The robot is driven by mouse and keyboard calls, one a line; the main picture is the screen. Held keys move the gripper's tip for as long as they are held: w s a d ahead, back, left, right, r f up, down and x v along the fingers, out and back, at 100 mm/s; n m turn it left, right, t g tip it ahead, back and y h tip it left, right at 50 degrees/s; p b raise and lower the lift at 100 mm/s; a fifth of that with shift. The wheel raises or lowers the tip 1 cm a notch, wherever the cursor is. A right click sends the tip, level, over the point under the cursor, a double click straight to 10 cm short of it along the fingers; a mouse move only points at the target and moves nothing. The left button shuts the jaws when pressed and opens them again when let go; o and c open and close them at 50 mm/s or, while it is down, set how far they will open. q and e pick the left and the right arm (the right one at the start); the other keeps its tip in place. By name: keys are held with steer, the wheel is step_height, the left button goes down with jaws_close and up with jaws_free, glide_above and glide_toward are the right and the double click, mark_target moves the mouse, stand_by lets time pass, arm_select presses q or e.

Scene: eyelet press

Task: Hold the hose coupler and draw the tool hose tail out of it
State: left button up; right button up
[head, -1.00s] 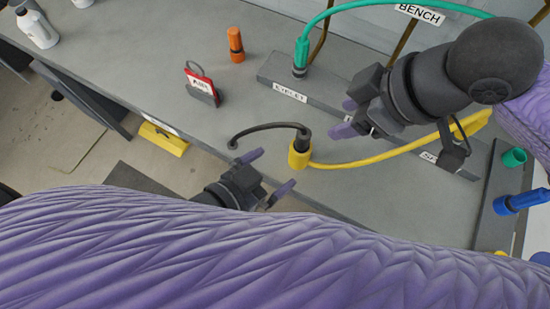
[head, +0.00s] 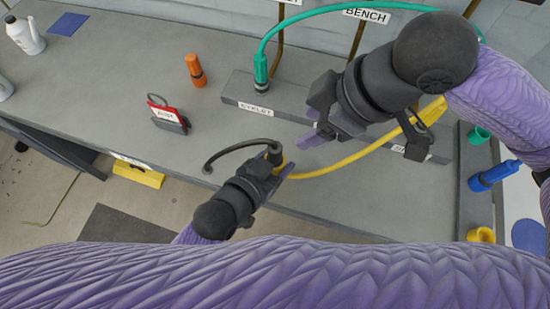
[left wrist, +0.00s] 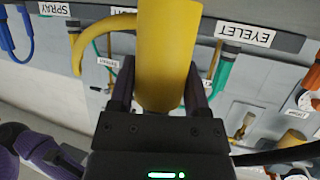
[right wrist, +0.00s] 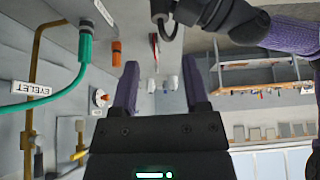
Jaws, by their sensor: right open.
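The yellow hose coupler (left wrist: 165,60) fills the space between my left gripper's fingers in the left wrist view, and both fingers lie against its sides. In the head view my left gripper (head: 279,163) covers most of the coupler and is shut on it. The dark tool hose tail (head: 235,146) sits in the coupler's top end and arches left to the bench edge. A yellow hose (head: 350,161) runs right from the coupler. My right gripper (head: 311,126) is open and empty above the bench, up and right of the coupler; its fingers show in the right wrist view (right wrist: 160,90).
A green hose connector (head: 261,70) stands on the labelled rail behind. An orange cylinder (head: 195,70) and a red-and-grey tagged item (head: 168,114) stand left of it. Blue (head: 492,176) and green parts are at the right. Bench between them is clear.

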arm_select(q)
steer(key=c, duration=0.5)
jaws_close()
arm_select(e)
steer(key=shift+o, duration=1.1)
steer(key=shift+w+a+f+n, duration=0.1)
steer(key=shift+w+n, duration=0.1)
steer(key=shift+n, duration=0.2)
steer(key=n+g+h, duration=0.5)
steer(key=n, duration=1.2)
glide_toward(275, 147)
steer(key=f, duration=0.1)
steer(key=x, duration=0.9)
steer(key=shift+s, duration=0.15)
jaws_close()
